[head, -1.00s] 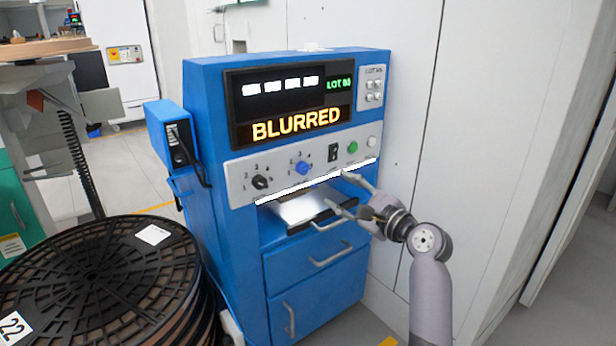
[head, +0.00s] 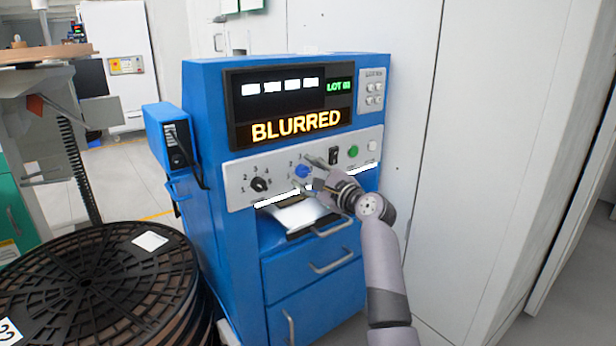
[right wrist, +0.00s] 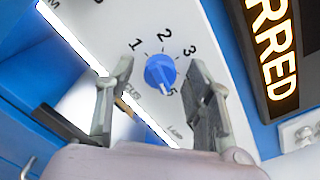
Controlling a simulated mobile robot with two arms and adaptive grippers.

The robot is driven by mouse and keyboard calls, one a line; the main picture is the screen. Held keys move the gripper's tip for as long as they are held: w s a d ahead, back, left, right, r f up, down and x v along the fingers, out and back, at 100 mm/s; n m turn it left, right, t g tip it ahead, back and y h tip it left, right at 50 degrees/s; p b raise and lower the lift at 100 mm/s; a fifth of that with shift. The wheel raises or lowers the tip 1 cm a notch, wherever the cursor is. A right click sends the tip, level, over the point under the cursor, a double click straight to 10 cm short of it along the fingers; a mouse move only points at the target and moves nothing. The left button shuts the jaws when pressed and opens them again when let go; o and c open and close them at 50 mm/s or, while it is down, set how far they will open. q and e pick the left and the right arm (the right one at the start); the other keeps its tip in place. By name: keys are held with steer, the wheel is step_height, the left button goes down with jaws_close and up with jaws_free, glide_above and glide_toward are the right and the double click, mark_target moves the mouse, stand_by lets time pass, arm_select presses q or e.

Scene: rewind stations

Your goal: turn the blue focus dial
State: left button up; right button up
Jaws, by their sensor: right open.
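The blue focus dial (head: 302,171) sits on the white control strip of the blue machine. In the right wrist view the dial (right wrist: 160,71) has the numerals 1, 2 and 3 printed around it. My right gripper (head: 304,169) is open at the dial. In the right wrist view its two fingers (right wrist: 160,66) stand on either side of the dial, with a visible gap on both sides. I cannot tell how far the fingertips are from the panel. The machine's screen (head: 290,105) reads BLURRED. My left gripper is not in view.
A black dial (head: 260,184) lies left of the blue one. A black switch (head: 333,155) and a green button (head: 353,151) lie to its right. A lit tray slot and drawers (head: 312,262) are below. Stacked black reels (head: 90,290) stand at the front left.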

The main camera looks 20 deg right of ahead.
jaws_close()
stand_by(0.6)
